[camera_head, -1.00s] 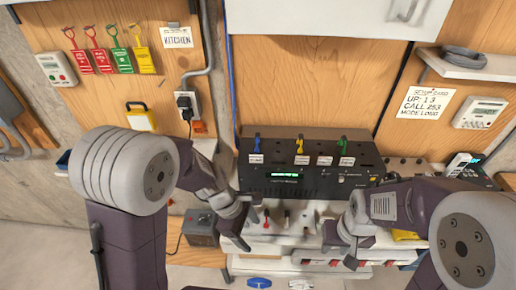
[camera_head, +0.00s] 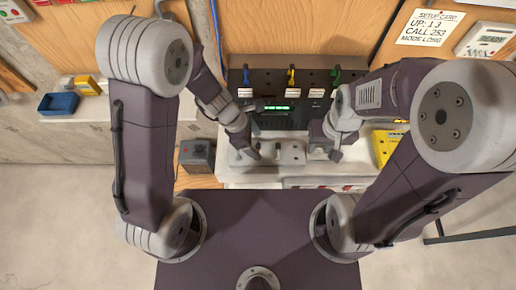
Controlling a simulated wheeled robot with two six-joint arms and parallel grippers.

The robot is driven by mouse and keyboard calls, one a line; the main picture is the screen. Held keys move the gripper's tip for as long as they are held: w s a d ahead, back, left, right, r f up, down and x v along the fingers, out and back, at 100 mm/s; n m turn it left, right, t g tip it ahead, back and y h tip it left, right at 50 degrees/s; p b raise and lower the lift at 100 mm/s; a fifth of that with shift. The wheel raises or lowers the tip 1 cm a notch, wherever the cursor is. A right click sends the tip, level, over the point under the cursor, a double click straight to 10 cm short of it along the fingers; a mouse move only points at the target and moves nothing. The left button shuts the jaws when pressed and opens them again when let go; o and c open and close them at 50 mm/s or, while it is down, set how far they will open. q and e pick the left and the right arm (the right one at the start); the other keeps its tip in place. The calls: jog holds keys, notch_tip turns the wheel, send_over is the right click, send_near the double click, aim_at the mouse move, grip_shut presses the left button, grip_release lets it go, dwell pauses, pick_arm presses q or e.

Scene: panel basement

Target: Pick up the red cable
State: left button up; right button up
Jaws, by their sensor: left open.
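No red cable can be made out in this view. A black panel box (camera_head: 290,90) at the back centre has a blue plug (camera_head: 246,76), a yellow plug (camera_head: 291,76) and a green plug (camera_head: 336,76) along its upper part. A light-grey holder (camera_head: 290,150) with small dark posts stands in front of it. My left gripper (camera_head: 247,151) is open over the holder's left end, with nothing seen in it. My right gripper (camera_head: 324,150) is at the holder's right end, its fingertips apart and empty. The arms and grippers hide parts of the box and shelf.
A grey box (camera_head: 197,155) stands left of the holder. A yellow device (camera_head: 386,145) lies to the right, partly behind my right arm. A blue tray (camera_head: 58,103) sits on the left ledge. A setup card (camera_head: 430,27) hangs at the upper right.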

pick_arm(q)
jog(key=shift+x, duration=0.9)
jog(key=shift+s+d+f, duration=0.15)
jog(key=c, duration=1.3)
jog(key=shift+c, duration=0.2)
notch_tip(320, 180, up, 5)
jog(key=shift+f+p, duration=0.1)
jog(key=shift+p, duration=0.8)
jog(key=s+d+r, duration=0.2)
jog(key=d, duration=0.1)
jog(key=s+d+r+p, duration=0.1)
jog(key=s+d+r, duration=0.1)
jog(key=d, duration=0.1)
jog(key=s+d+r+p, duration=0.1)
jog(key=s+d+r, duration=0.1)
jog(key=d, duration=0.1)
jog(key=shift+s+d+r, duration=0.15)
jog(key=shift+s+d, duration=0.05)
jog(key=shift+d, duration=0.15)
grip_shut()
